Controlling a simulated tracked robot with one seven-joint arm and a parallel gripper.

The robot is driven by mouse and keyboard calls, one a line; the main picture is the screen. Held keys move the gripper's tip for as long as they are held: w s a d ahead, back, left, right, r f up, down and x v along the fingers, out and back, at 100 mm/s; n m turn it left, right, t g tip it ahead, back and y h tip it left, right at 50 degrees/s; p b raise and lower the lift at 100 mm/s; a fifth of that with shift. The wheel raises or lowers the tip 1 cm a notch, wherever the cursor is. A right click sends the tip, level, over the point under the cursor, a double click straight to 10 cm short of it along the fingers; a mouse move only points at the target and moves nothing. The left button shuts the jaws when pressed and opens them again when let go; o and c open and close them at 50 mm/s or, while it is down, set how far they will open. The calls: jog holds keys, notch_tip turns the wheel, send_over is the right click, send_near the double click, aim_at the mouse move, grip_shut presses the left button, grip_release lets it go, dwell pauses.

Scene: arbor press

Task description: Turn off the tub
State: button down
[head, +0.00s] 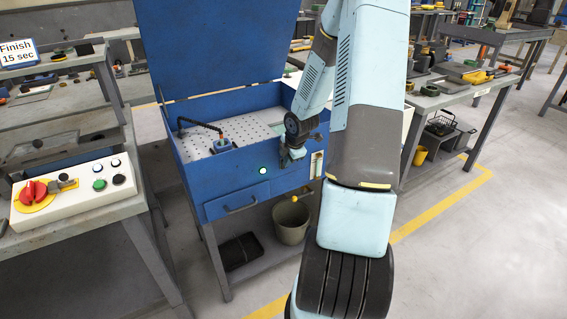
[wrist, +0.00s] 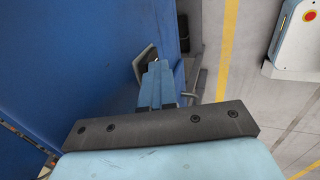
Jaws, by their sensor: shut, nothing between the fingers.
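The tub (head: 215,180) is a blue parts washer with its lid (head: 215,45) raised and a perforated tray inside. A small round light or button (head: 262,170) glows green on its front panel. My gripper (head: 291,158) is at the front of the tub, right of the green light and apart from it. In the wrist view my gripper (wrist: 157,82) has its fingers together and empty, pointing along the blue surface near a metal handle (wrist: 145,58). The green light does not show in the wrist view. The arm hides part of the tub's right side.
A drawer (head: 237,202) is below the panel, with a bucket (head: 291,222) on the shelf beneath. A control box (head: 75,190) with a red rotary switch sits on the left bench. Another bench (head: 470,90) stands right. Open floor (head: 480,260) lies at right.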

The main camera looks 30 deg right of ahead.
jog(key=shift+w+a, duration=0.1)
jog(key=shift+r, duration=0.1)
jog(key=shift+r, duration=0.7)
jog(key=s+v, duration=0.1)
jog(key=v, duration=1)
jog(key=shift+s, duration=0.25)
dwell(0.7)
